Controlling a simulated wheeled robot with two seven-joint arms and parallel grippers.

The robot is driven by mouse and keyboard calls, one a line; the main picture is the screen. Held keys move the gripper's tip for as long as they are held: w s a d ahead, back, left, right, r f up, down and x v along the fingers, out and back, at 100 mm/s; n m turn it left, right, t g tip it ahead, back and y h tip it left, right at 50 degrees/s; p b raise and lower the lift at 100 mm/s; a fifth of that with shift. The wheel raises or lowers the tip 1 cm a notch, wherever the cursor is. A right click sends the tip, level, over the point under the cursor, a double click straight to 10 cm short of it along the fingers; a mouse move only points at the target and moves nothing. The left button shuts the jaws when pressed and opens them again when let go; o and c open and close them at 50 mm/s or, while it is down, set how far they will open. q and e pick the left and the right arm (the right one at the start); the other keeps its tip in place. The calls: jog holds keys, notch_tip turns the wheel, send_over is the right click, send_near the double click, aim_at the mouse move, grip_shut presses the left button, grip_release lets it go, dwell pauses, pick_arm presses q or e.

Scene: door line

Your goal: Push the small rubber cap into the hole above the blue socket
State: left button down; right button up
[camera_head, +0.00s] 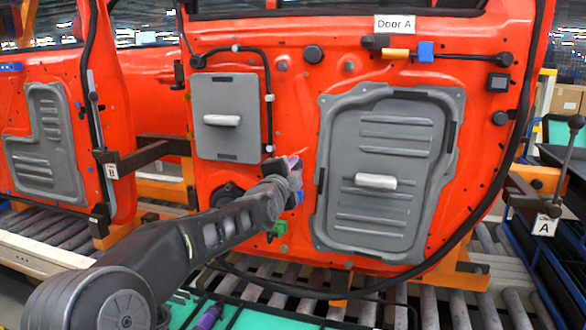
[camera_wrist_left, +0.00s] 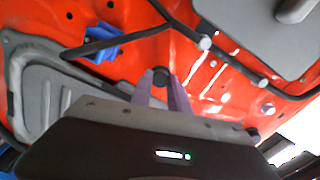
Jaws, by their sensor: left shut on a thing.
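My left gripper (camera_head: 293,161) is at the red door panel, between the small grey cover and the large grey cover. In the left wrist view its purple fingers (camera_wrist_left: 160,88) are shut on the small black rubber cap (camera_wrist_left: 160,76). The cap is at the fingertips, close in front of the red metal; I cannot tell if it touches. The blue socket (camera_wrist_left: 97,45) shows left of the fingertips, with a dark cable beside it. In the head view the blue socket (camera_head: 300,197) is partly hidden by my gripper. The hole is hidden. My right gripper is not clearly seen.
The small cover (camera_head: 226,115) and large cover (camera_head: 388,170) have protruding light handles. A black cable (camera_head: 266,75) with white clips runs beside the small cover. A green part (camera_head: 279,228) sits below my gripper. Rollers (camera_head: 440,305) lie under the door. A purple-and-dark piece (camera_head: 209,316) shows low down.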

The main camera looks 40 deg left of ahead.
pick_arm(q)
jog(key=shift+w+a+p, duration=0.25)
jog(key=shift+w+p, duration=0.35)
jog(key=shift+w, duration=0.1)
dwell(0.3)
jog(key=c, duration=1.2)
grip_release()
jog(key=shift+o, duration=0.2)
jog(key=shift+s+d+b, duration=0.2)
jog(key=shift+s+b, duration=0.15)
jog(key=shift+s, duration=0.2)
jog(key=b+v, duration=0.2)
jog(key=v, duration=0.4)
jog(key=shift+s, duration=0.3)
jog(key=shift+s+d, duration=0.1)
jog(key=shift+d, duration=0.1)
